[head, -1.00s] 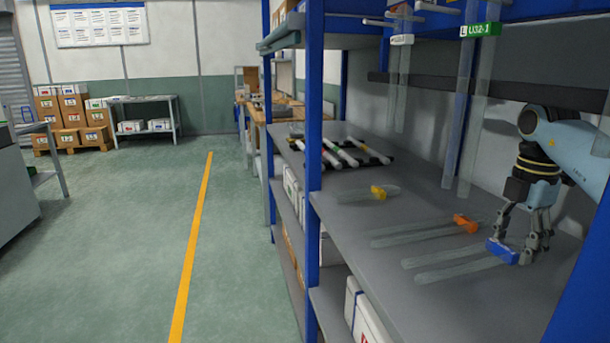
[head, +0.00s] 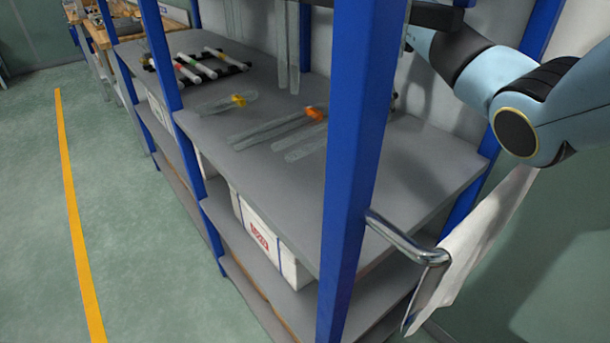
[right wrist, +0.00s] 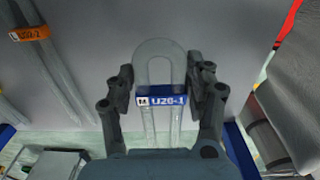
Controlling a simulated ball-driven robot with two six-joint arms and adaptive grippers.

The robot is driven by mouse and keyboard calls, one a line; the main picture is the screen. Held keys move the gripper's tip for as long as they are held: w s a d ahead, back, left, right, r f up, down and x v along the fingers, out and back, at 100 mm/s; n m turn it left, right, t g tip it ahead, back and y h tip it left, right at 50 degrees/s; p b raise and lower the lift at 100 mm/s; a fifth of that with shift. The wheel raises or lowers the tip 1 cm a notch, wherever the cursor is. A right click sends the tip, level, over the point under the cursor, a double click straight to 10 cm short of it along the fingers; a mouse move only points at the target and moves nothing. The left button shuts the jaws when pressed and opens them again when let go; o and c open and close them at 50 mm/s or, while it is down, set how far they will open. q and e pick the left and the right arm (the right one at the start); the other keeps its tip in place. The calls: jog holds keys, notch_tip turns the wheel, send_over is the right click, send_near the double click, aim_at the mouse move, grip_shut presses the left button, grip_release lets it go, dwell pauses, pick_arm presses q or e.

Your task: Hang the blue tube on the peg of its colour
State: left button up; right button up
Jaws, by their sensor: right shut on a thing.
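The blue tube is a clear loop-ended tube with a blue tag (right wrist: 162,99) reading U20-1, seen in the right wrist view. My right gripper (right wrist: 162,85) is shut on it, with fingers on both sides at the tag. In the head view, the clear lengths of a tube (head: 303,145) show on the shelf left of the near post; this appears to be the blue tube, its tag end hidden. My right gripper is hidden there too. I cannot tell whether the tube is lifted. My left gripper is not in view. The blue peg is not in view.
A blue post (head: 352,150) stands in front of the grey shelf (head: 425,160). The orange-tagged tube (head: 314,113) and yellow-tagged tube (head: 238,100) lie further left. Clear tubes (head: 288,50) hang above. A metal handle (head: 400,240) juts from the shelf's right end.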

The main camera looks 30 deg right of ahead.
notch_tip(320, 180, down, 3)
jog(key=shift+s+f, duration=0.1)
notch_tip(320, 180, down, 4)
jog(key=shift+f+p, duration=0.25)
jog(key=shift+p, duration=0.1)
jog(key=shift+f, duration=0.3)
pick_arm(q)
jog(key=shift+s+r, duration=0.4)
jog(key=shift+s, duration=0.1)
pick_arm(e)
jog(key=shift+f, duration=0.15)
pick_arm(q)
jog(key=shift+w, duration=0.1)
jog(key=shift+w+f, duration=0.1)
pick_arm(e)
jog(key=shift+f, duration=0.1)
jog(key=shift+f, duration=0.15)
jog(key=o, duration=1.2)
jog(key=shift+c, duration=0.2)
